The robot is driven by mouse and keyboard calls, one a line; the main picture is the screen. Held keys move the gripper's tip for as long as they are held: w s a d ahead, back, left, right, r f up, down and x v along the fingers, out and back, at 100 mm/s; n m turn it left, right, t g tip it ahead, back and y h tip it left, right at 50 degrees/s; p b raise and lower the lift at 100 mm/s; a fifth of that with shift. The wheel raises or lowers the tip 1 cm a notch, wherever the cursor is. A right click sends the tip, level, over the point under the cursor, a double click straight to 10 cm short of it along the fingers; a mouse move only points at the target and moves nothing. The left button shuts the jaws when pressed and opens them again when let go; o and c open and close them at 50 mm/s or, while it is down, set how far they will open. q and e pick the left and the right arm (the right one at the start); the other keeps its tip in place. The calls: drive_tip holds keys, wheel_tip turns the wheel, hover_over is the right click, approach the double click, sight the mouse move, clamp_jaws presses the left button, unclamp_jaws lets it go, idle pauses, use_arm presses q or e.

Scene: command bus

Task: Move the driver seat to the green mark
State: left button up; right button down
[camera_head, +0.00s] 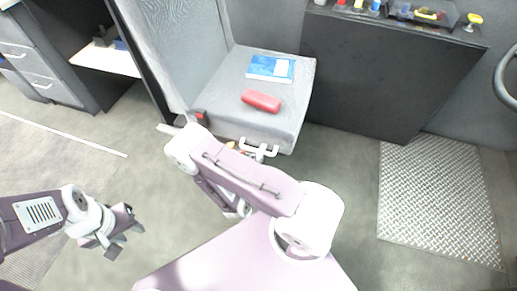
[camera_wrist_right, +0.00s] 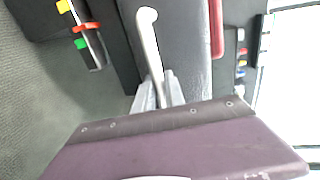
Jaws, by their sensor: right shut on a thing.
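The grey driver seat (camera_head: 225,118) stands in the upper middle of the head view. A white bar handle (camera_head: 258,150) sticks out at its front edge; it also shows in the right wrist view (camera_wrist_right: 147,40). My right gripper (camera_wrist_right: 158,88) is shut on this handle; my own arm hides it in the head view. In the right wrist view, a rail carries a yellow mark (camera_wrist_right: 63,6), a red piece (camera_wrist_right: 86,28) and the green mark (camera_wrist_right: 81,43). The red piece lies between yellow and green, closer to green. My left gripper (camera_head: 126,240) is open and empty above the floor.
A red case (camera_head: 262,101) and a blue book (camera_head: 270,68) lie on the seat. A dark console (camera_head: 385,85) stands right of it, with small items on top. Grey drawers (camera_head: 35,72) stand at left. A metal floor plate (camera_head: 440,200) lies at right.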

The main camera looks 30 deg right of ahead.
use_arm(q)
drive_tip(key=shift+s+d+r, duration=0.1)
drive_tip(key=shift+s+d, duration=0.05)
use_arm(e)
drive_tip(key=shift+s+d, duration=0.3)
drive_tip(key=shift+s, duration=0.05)
drive_tip(key=c, duration=1.4)
unclamp_jaws()
drive_tip(key=shift+w, duration=0.15)
drive_tip(key=shift+a, duration=0.1)
